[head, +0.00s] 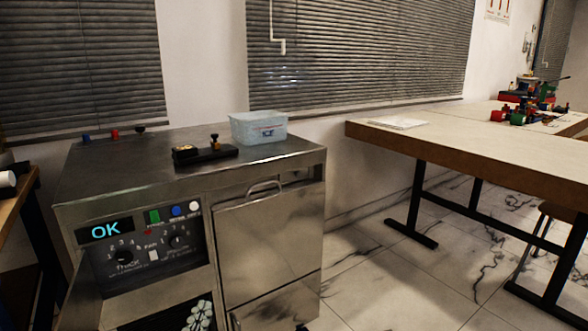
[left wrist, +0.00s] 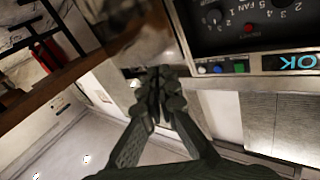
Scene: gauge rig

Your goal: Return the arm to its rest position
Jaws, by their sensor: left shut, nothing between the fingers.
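My left gripper (left wrist: 156,88) shows in the left wrist view, dark, with its fingers shut together and nothing between them. It is apart from the rig's control panel (left wrist: 225,40), which appears upside down at the upper right of that view. I cannot make out the left gripper clearly in the head view. In the head view the metal gauge rig (head: 110,180) stands at the left, its display (head: 105,230) reading "OK". A black fixture (head: 205,154) with a brass-coloured part and a dark knob sits on its top. My right gripper is in neither view.
A translucent blue bin (head: 258,128) stands at the rig top's back right. Small red (head: 115,134) and blue (head: 86,139) pieces are at its back edge. A long table (head: 470,147) is at the right, a wooden table edge (head: 20,188) at the left. Floor between rig and long table is clear.

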